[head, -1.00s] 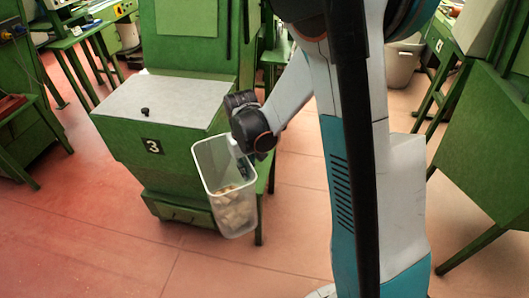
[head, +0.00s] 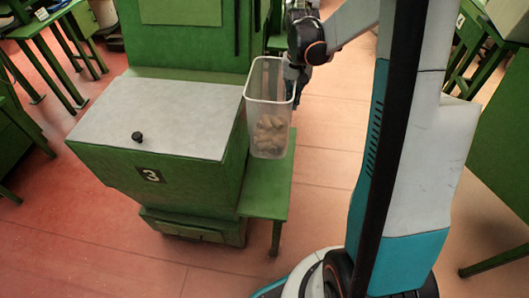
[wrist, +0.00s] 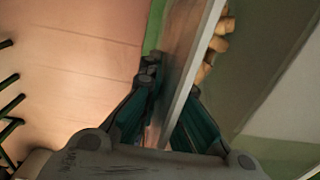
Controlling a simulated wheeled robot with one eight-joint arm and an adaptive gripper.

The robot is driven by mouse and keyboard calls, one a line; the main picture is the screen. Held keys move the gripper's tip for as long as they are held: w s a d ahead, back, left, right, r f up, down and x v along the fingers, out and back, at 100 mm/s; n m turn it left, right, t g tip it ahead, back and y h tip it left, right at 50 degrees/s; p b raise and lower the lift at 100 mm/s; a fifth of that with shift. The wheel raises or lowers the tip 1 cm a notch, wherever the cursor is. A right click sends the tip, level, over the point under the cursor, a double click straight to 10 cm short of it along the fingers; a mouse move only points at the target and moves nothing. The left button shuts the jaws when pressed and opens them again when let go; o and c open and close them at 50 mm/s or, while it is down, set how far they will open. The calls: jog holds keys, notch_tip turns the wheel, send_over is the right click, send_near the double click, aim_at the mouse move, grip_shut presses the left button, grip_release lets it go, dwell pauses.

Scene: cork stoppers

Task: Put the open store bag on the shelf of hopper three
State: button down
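No bag shows; my gripper (head: 297,72) is shut on the rim of a clear plastic bin (head: 270,95) with several corks (head: 269,135) in its bottom. The bin is upright, just right of hopper three (head: 190,180), a green cabinet with a "3" label and a grey lid. A green side shelf (head: 265,200) juts from the hopper's right side, and the bin's base appears over its back part. I cannot tell whether it touches. In the wrist view, the bin wall (wrist: 190,75) runs between my gripper's fingers (wrist: 168,95), with corks (wrist: 218,45) beyond.
A black knob (head: 137,136) sits on the hopper's grey lid (head: 160,110). The front part of the side shelf is bare. Green tables (head: 55,45) stand at the back left, and another green unit (head: 500,165) stands at the right. Open reddish floor (head: 90,250) lies in front.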

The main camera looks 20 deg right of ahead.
notch_tip(320, 180, down, 20)
jog(key=b, duration=0.7)
jog(key=shift+w+d+r, duration=0.1)
jog(key=shift+r, duration=0.05)
jog(key=c, duration=2.2)
grip_release()
jog(key=shift+f, duration=0.2)
jog(key=o, duration=0.4)
jog(key=shift+r, duration=0.1)
notch_tip(320, 180, up, 12)
jog(key=p, duration=0.5)
